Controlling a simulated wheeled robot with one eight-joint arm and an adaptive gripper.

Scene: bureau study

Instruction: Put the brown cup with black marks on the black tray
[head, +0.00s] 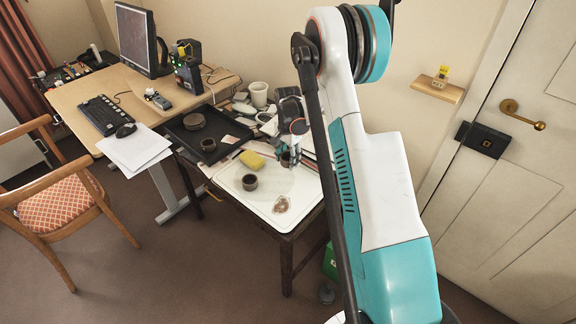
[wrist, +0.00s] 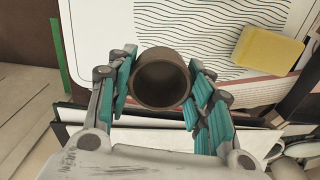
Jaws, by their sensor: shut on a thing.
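In the wrist view a brown cup (wrist: 160,84) sits between the two fingers of my gripper (wrist: 160,76), which is shut on its sides. I look down into its open mouth; black marks cannot be made out. In the head view my gripper (head: 289,150) is over the right back part of the white board, and the held cup (head: 286,160) is mostly hidden by the fingers. The black tray (head: 184,139) lies to the left on the same table.
The sponge also shows in the wrist view (wrist: 268,50). A white container (head: 259,94) and clutter stand at the wall. The tray's front left part is bare.

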